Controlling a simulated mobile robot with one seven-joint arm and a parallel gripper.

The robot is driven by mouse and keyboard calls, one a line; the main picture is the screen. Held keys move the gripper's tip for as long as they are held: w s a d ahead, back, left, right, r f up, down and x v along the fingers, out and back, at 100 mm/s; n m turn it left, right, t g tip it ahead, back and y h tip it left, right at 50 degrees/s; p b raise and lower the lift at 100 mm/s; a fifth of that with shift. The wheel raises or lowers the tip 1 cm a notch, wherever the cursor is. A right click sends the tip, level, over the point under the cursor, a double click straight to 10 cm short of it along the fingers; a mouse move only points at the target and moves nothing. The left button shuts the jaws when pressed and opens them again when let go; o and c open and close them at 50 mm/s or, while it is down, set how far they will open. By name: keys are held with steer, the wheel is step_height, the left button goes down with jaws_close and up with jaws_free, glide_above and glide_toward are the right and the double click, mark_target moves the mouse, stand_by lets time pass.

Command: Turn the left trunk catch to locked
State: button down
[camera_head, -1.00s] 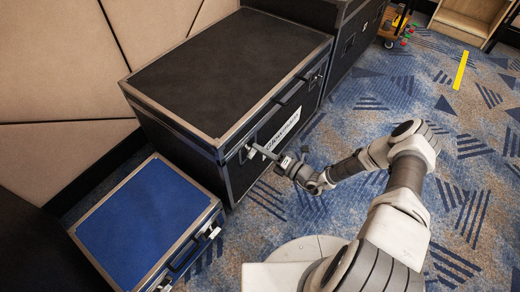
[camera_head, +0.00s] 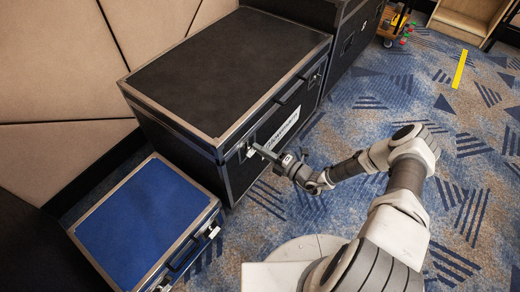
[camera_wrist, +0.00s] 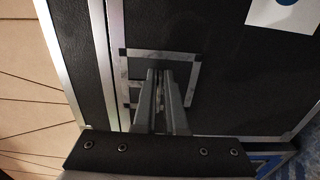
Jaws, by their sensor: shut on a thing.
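The black trunk (camera_head: 225,70) with metal edging stands against the wall in the head view. Its left catch (camera_head: 247,151) is on the front face near the left corner. My gripper (camera_head: 254,148) reaches in from the right and its fingertips are at this catch. In the wrist view the fingers (camera_wrist: 161,80) are close together in front of a metal-framed catch plate (camera_wrist: 190,75). They are shut on the catch, whose handle is mostly hidden between them. The right catch (camera_head: 316,76) is near the far end of the front face.
A blue case (camera_head: 145,225) with metal edges stands on the floor left of my arm, close to the trunk. Another black case (camera_head: 358,40) stands behind the trunk. The patterned carpet (camera_head: 400,90) is open to the right.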

steer(key=shift+s, duration=0.1)
steer(key=c, duration=1)
jaws_free()
steer(key=shift+d, duration=0.1)
steer(key=p+v, duration=0.3)
steer(key=v, duration=1.4)
steer(key=shift+s+f+p, duration=0.1)
steer(key=shift+p, duration=0.3)
